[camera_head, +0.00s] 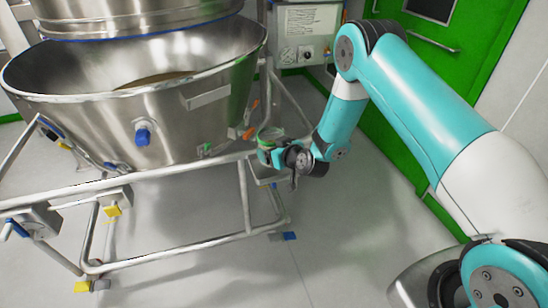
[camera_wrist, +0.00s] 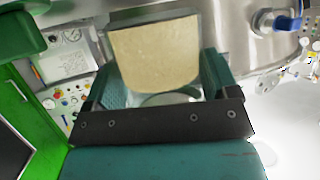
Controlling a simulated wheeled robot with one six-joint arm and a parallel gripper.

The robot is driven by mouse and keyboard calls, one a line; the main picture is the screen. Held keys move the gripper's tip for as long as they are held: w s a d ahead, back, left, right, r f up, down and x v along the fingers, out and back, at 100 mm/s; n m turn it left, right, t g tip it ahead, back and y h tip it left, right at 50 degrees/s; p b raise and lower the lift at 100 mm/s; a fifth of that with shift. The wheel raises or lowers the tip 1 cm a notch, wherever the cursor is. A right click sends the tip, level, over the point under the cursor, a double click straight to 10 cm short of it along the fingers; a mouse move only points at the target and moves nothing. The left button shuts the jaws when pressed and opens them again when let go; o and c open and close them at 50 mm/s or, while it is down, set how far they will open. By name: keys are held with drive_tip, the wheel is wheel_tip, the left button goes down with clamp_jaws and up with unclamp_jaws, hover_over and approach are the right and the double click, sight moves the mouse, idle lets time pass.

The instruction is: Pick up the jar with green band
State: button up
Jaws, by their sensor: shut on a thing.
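The jar with green band (camera_head: 270,134) is in my gripper (camera_head: 273,152), beside the rim end of the steel vessel in the head view. It looks small there, with green showing around its upper part. In the wrist view the jar (camera_wrist: 155,52) is clear-walled with beige contents, and it fills the space between the two teal fingers of my gripper (camera_wrist: 163,80). The fingers are shut on its sides. Its lower part is partly hidden by the dark gripper bar, and I cannot make out the band in this view.
A large steel vessel (camera_head: 180,115) on a tubular frame (camera_head: 245,200) stands close left of my gripper. A control panel (camera_head: 306,32) is behind it, and a green door (camera_head: 435,75) is at the right.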

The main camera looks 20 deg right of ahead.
wheel_tip(320, 180, up, 16)
drive_tip(key=shift+r, duration=0.15)
idle(0.4)
